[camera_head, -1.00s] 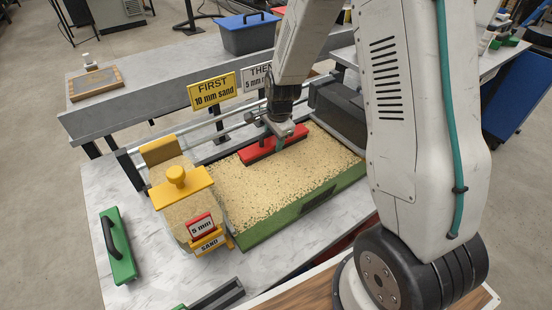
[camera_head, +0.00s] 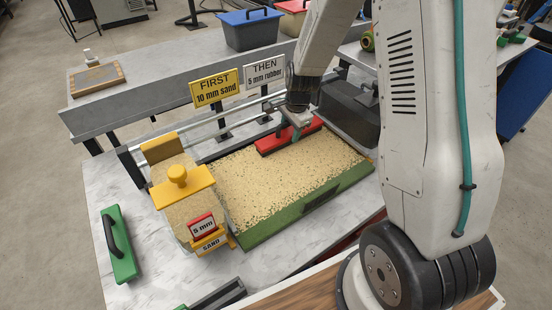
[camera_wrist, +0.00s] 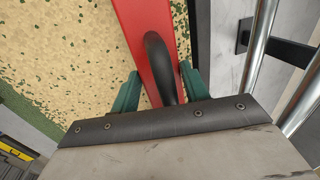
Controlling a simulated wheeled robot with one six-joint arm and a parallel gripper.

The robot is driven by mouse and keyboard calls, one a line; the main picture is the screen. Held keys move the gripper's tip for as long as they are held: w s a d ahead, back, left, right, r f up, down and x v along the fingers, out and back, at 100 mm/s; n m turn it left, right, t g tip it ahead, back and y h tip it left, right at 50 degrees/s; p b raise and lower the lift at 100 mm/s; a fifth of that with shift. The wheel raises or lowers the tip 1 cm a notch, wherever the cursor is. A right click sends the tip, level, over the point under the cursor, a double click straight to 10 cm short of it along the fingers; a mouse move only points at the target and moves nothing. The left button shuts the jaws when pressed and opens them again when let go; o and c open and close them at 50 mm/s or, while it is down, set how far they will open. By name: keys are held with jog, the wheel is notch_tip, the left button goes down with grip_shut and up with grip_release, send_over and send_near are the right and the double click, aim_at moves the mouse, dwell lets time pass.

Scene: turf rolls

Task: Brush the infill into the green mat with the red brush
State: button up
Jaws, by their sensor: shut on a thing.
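The green mat (camera_head: 300,208) lies in a tray-like bed on the bench, mostly covered with tan sand; small green specks show through the sand in the wrist view (camera_wrist: 75,60). The red brush (camera_head: 277,142) rests at the mat's far side, toward its right half, and looks to be on the sand. My gripper (camera_head: 298,122) is above it, shut on the brush's black handle, as the wrist view shows the handle (camera_wrist: 162,62) between teal fingers. The brush's bristles are hidden.
A yellow sand hopper (camera_head: 185,195) marked 5 mm stands at the mat's left end. A green block with a black handle (camera_head: 120,245) lies at far left. A dark box (camera_head: 350,115) is at the right end. Signs (camera_head: 215,88) and rails stand behind the mat.

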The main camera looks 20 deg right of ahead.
notch_tip(320, 180, up, 8)
jog(key=shift+a+r, duration=0.1)
jog(key=shift+r, duration=0.1)
dwell(0.7)
